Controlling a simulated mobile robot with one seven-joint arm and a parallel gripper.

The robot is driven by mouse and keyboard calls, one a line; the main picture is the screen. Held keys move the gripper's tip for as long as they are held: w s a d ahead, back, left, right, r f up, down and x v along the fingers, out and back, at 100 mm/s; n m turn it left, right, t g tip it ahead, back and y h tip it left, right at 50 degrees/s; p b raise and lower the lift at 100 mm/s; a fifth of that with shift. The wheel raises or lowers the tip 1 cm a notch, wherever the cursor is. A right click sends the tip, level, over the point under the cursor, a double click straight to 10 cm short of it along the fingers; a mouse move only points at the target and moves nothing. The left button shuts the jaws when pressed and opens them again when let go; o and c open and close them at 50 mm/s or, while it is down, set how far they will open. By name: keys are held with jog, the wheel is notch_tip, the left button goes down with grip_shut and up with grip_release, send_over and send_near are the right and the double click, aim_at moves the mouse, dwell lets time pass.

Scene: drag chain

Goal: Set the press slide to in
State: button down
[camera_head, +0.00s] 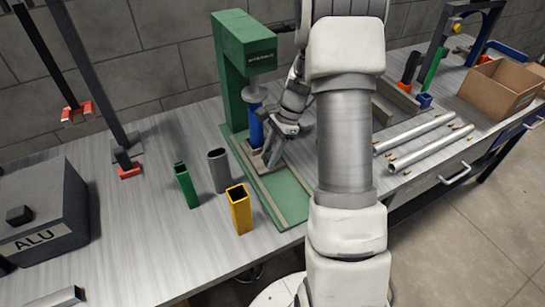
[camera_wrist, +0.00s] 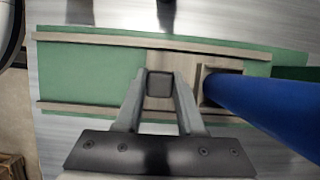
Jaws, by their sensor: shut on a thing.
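The green press (camera_head: 234,70) stands on the bench, its base (camera_wrist: 75,75) lying between two light rails. The press slide (camera_wrist: 178,62), a brownish plate, sits between the rails and carries a small dark square knob (camera_wrist: 160,86) and a square socket (camera_wrist: 208,72). A blue tube (camera_head: 256,130) stands in the socket under the press head; it also shows in the wrist view (camera_wrist: 265,112). My gripper (camera_head: 273,160) is low over the base in front of the tube. Its fingers are shut on the knob. My forearm hides part of the bench to the right.
A green tube (camera_head: 186,187), a grey tube (camera_head: 218,172) and a yellow tube (camera_head: 239,210) stand left of the base. A dark ALU box (camera_head: 40,215) is at far left. Metal tubes (camera_head: 425,145) and a cardboard box (camera_head: 500,90) lie right.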

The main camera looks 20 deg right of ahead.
jog(key=shift+w+r, duration=0.15)
jog(key=shift+w, duration=0.15)
jog(key=c, duration=0.5)
grip_release()
jog(key=p+v, duration=0.1)
jog(key=v, duration=0.6)
jog(key=shift+d+r, duration=0.1)
jog(key=shift+r, duration=0.1)
jog(key=shift+s, duration=0.15)
